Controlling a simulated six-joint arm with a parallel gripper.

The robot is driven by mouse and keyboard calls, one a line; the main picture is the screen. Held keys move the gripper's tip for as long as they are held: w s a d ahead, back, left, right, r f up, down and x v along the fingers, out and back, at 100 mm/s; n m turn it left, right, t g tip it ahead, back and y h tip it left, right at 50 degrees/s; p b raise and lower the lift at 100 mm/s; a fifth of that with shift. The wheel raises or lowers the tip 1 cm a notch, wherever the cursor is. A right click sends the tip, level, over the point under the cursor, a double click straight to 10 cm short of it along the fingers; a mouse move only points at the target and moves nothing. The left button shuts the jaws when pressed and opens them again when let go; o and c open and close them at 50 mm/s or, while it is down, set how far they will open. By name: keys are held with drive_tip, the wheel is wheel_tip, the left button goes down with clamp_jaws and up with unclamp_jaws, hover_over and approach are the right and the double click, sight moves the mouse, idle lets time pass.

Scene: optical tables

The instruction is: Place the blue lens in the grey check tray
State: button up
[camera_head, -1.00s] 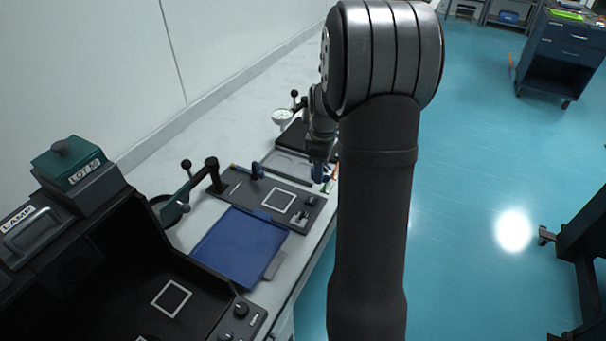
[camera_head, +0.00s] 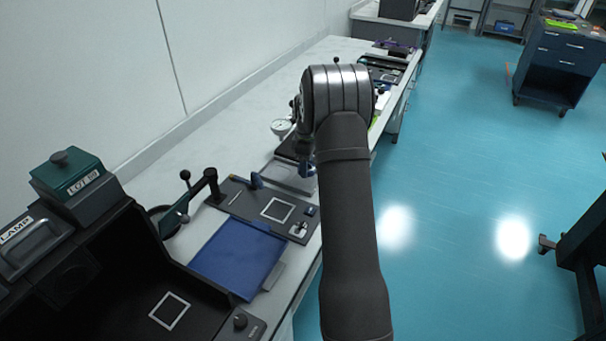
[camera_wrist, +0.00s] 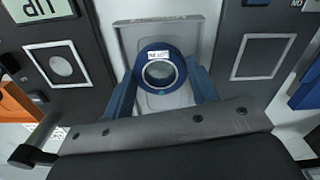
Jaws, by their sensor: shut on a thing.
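The blue lens (camera_wrist: 148,86) is a round blue ring with a clear centre and a small white label on its rim. My gripper (camera_wrist: 161,82) is shut on it, with a blue finger on each side. The grey check tray (camera_wrist: 130,38) lies behind and around the lens in the wrist view; I cannot tell whether the lens touches its floor. In the head view my gripper (camera_head: 305,163) is small and partly behind my arm, over the near part of the grey tray (camera_head: 279,178).
A blue tray (camera_head: 238,258) and a black lamp box (camera_head: 105,270) are nearer. A dial gauge (camera_head: 281,127) stands behind. White bench top is free towards the wall.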

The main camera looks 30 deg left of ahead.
sight(303, 181)
drive_tip(key=shift+a+f, duration=0.45)
drive_tip(key=shift+a, duration=0.2)
drive_tip(key=shift+f, duration=1.95)
drive_tip(key=shift+f, duration=0.1)
drive_tip(key=o, duration=0.8)
wheel_tip(303, 181, up, 12)
drive_tip(key=shift+r, duration=0.15)
